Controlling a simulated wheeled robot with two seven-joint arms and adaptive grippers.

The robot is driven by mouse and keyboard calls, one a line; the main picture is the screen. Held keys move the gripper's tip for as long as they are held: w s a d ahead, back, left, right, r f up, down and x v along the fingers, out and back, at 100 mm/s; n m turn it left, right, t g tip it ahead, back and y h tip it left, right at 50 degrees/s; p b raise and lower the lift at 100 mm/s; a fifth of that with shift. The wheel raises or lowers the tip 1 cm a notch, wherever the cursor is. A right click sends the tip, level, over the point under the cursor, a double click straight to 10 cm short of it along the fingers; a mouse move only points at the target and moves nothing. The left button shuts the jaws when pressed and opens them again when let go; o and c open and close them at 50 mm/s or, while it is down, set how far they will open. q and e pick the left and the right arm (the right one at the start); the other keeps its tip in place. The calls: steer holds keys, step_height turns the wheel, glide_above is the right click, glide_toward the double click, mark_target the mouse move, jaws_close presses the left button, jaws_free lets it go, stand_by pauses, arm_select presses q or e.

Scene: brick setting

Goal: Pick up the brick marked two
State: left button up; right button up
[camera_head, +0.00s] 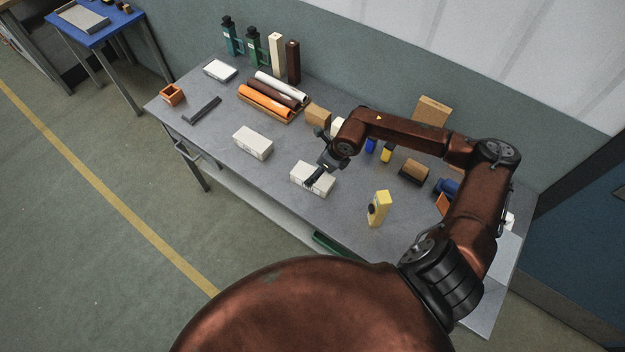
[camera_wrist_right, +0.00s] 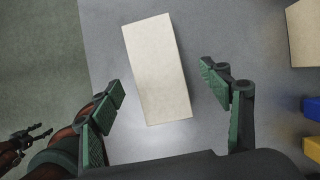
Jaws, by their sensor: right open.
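Two pale bricks lie on the grey table. The nearer brick (camera_head: 318,187) is under my right gripper (camera_head: 315,182) in the head view, partly covered by it. The other brick (camera_head: 253,143) lies apart to the left. In the right wrist view, one pale brick (camera_wrist_right: 157,70) lies at a slant ahead of my right gripper (camera_wrist_right: 170,85). Its fingers are spread either side of the brick's near end, apart from it, and hold nothing. I cannot read a number on either brick. Part of my left gripper (camera_wrist_right: 27,136) shows small at the wrist view's left edge.
A yellow block (camera_head: 379,208) stands right of the nearer brick. Orange and white rolls (camera_head: 265,102) lie in a tray behind. A dark bar (camera_head: 202,110) and orange box (camera_head: 172,95) are at the left. Blocks crowd the back right. Table is clear between the pale bricks.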

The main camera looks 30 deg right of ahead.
mark_target(302, 170)
steer(key=x, duration=0.5)
steer(key=shift+s+a+f, duration=0.15)
steer(key=c, duration=1.5)
steer(key=shift+c, duration=0.5)
